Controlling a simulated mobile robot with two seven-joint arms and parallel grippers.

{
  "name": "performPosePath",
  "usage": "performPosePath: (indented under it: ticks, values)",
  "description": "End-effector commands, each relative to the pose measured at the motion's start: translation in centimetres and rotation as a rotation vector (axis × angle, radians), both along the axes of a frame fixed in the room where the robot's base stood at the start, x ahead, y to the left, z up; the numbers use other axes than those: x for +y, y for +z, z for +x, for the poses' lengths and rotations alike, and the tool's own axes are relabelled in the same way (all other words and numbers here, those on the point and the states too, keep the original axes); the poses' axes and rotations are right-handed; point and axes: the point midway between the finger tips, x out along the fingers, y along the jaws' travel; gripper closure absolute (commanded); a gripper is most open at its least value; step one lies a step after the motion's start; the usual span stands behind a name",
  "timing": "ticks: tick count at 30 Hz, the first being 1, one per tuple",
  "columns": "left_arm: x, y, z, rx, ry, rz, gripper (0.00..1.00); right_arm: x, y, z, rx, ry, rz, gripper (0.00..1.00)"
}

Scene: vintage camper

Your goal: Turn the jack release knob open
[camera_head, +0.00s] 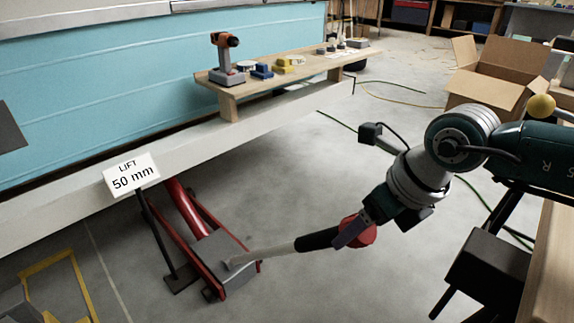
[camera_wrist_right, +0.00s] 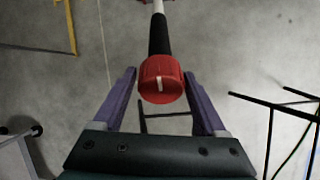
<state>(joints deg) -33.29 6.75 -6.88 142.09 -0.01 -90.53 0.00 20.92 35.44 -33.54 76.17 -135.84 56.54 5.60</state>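The red jack (camera_head: 195,225) sits on the floor beside the camper, with a grey block at its near end. Its handle (camera_head: 285,248) slopes up to the right and has a black grip. The red round release knob (camera_head: 362,232) is at the handle's end. In the right wrist view the knob (camera_wrist_right: 160,79) shows a white line mark on its face. My right gripper (camera_head: 350,233) is at the knob. Its two purple fingers stand apart on either side of the knob, with visible gaps, so it is open. My left gripper is not in view.
A sign (camera_head: 132,176) reads "LIFT 50 mm" above the jack. A wooden plank (camera_head: 300,66) carries a drill (camera_head: 224,45) and small items. A cardboard box (camera_head: 495,75) stands back right. A yellow frame (camera_head: 55,265) lies lower left. The mid floor is mostly clear.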

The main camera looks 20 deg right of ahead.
Motion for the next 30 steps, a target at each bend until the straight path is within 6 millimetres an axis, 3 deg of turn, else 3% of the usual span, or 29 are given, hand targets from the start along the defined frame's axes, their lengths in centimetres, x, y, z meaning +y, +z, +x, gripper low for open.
performPosePath:
  ticks: [2,17,30]
  values:
    - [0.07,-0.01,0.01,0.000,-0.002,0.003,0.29,0.00,0.00,-0.01,0.000,0.000,0.000,0.36]
    - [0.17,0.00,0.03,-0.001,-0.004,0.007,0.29,-0.01,-0.02,-0.01,0.000,0.000,0.000,0.92]
    - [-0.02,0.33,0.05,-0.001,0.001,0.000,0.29,-0.09,0.05,0.04,0.026,-0.083,0.062,0.92]
